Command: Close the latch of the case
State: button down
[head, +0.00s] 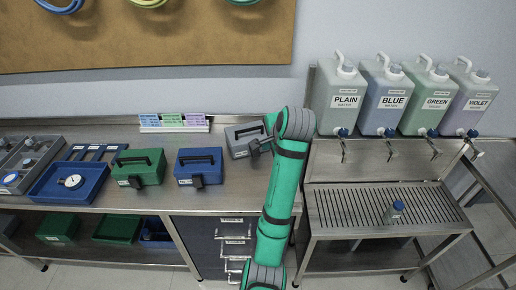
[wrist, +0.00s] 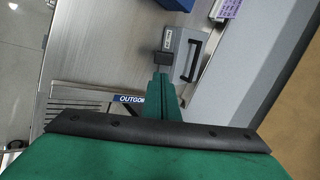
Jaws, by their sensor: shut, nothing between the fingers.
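A grey case (head: 238,141) with a black handle stands on the steel bench, left of my arm. In the wrist view the grey case (wrist: 186,52) lies just beyond my fingertips, with its black handle on the right and a white label on the left. My gripper (head: 256,148) is shut and empty, at the right front side of the case. It also shows in the wrist view (wrist: 162,60), where its dark tips overlap the case's edge. I cannot tell whether they touch. The latch is not clearly visible; my gripper may hide it.
A blue case (head: 199,168) and a green case (head: 138,169) stand to the left, near a blue tray (head: 65,183). A colored card rack (head: 174,122) is behind. Several jugs (head: 388,95) stand at right above a drain grate (head: 385,208). A blue sign (wrist: 131,99) marks the bench edge.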

aim_at(256, 153)
jog(key=shift+w, duration=0.1)
jog(key=x, duration=1.4)
